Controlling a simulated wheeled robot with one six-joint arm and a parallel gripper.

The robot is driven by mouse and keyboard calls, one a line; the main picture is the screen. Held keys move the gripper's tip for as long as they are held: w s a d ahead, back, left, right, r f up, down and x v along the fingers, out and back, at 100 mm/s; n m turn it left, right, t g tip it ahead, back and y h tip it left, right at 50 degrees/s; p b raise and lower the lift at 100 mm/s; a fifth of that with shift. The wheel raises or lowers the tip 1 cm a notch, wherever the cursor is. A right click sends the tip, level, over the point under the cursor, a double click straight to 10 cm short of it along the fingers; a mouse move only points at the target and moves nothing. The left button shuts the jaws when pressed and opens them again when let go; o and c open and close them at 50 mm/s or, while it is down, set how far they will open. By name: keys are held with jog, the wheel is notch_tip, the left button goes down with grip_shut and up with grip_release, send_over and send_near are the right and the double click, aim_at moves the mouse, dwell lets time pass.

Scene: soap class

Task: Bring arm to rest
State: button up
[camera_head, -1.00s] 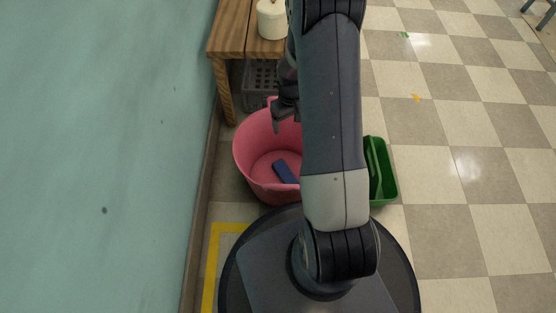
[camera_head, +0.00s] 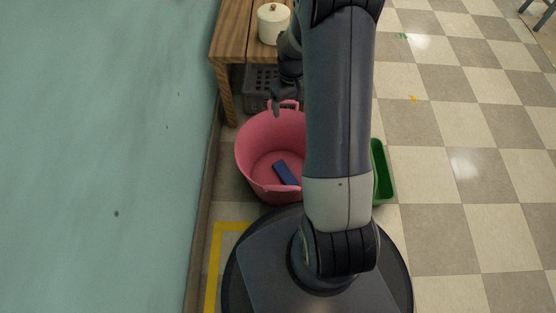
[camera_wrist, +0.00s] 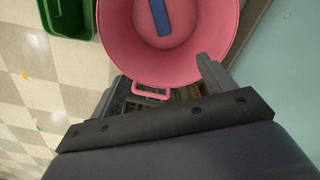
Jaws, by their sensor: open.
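My gripper (camera_head: 284,96) hangs above the far rim of the pink tub in the head view. Its fingers are spread and nothing is between them. They also show in the wrist view (camera_wrist: 158,86), on either side of the tub's pink handle. My arm runs down the middle of the head view and hides part of the tub's right side. The pink tub (camera_head: 249,153) stands on the floor by the wall, with a dark blue block (camera_head: 286,173) lying on its bottom. The block also shows in the wrist view (camera_wrist: 160,17).
A wooden table (camera_head: 231,38) with a white lidded jar (camera_head: 272,25) stands behind the tub, and a grey crate (camera_head: 259,84) sits under it. A green bin (camera_head: 384,172) is right of the tub, partly hidden. The teal wall borders the left; checkered floor at right is largely clear.

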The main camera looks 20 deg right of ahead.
notch_tip(320, 180, down, 11)
jog(key=b, duration=0.5)
jog(key=shift+r+p, duration=2.2)
jog(key=shift+r, duration=0.3)
jog(key=shift+f, duration=0.15)
